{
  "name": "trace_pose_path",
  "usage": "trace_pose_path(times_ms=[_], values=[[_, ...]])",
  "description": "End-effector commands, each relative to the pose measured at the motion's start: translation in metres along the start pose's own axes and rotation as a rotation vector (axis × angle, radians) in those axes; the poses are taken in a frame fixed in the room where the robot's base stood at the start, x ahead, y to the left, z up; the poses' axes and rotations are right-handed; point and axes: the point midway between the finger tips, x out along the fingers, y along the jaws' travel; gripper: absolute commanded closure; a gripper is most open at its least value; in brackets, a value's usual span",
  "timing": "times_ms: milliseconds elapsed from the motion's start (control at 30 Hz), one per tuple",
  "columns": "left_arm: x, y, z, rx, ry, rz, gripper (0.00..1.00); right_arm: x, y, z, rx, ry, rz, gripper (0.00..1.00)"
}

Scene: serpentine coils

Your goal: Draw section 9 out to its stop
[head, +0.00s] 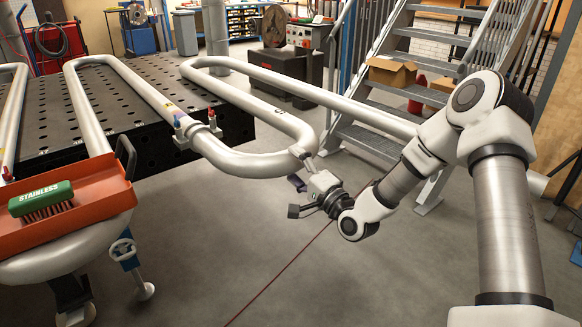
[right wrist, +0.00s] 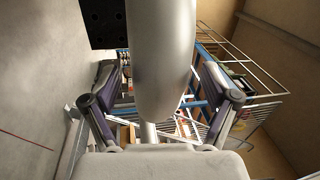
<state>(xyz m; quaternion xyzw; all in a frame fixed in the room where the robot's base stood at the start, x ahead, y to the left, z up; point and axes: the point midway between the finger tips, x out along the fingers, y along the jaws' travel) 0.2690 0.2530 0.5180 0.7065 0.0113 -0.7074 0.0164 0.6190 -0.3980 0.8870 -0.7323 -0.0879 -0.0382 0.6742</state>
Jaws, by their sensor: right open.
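The serpentine coil of thick pale grey pipe (head: 250,162) runs across the table and past its edge, with a rounded bend at the middle of the head view. No section number is readable, so I cannot tell which part is section 9. My right gripper (head: 300,168) is open at the right end of this bend. In the right wrist view, the pipe (right wrist: 160,60) comes down between the two spread fingers, with gaps visible on both sides. My left gripper is not in view.
A black perforated table (head: 143,88) carries the coil. An orange tray (head: 98,196) with a green-backed brush (head: 40,200) sits over a bend at left. A clamp (head: 197,131) stands by the pipe. Metal stairs (head: 375,141) rise behind my right arm. The floor in front is open.

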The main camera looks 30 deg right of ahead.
Motion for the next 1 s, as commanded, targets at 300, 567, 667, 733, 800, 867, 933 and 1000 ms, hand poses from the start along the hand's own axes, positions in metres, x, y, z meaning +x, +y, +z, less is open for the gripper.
trace_pose_path(times_ms=[300, 567, 667, 733, 800, 867, 933, 1000], values=[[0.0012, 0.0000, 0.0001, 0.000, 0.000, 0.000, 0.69, 0.0150, 0.0001, 0.0002, 0.001, 0.001, 0.001, 0.14], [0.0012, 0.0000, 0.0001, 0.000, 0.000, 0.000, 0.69, 0.0148, 0.0001, 0.0002, 0.001, 0.000, 0.001, 0.85], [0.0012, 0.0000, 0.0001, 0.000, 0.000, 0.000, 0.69, 0.0148, -0.0001, 0.0001, 0.000, 0.001, 0.000, 1.00], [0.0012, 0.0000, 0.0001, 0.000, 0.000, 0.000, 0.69, 0.0131, -0.0005, -0.0002, 0.001, 0.001, 0.000, 1.00], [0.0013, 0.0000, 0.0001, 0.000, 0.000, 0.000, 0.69, 0.0092, -0.0010, -0.0003, 0.002, 0.001, 0.000, 1.00], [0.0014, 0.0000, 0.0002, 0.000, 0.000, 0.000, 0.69, 0.0063, -0.0009, 0.0003, 0.002, 0.000, 0.001, 1.00], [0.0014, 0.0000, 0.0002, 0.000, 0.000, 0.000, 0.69, 0.0056, -0.0004, 0.0007, 0.000, -0.001, 0.003, 1.00], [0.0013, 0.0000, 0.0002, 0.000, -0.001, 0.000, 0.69, 0.0056, -0.0003, 0.0008, 0.000, -0.002, 0.003, 1.00]])
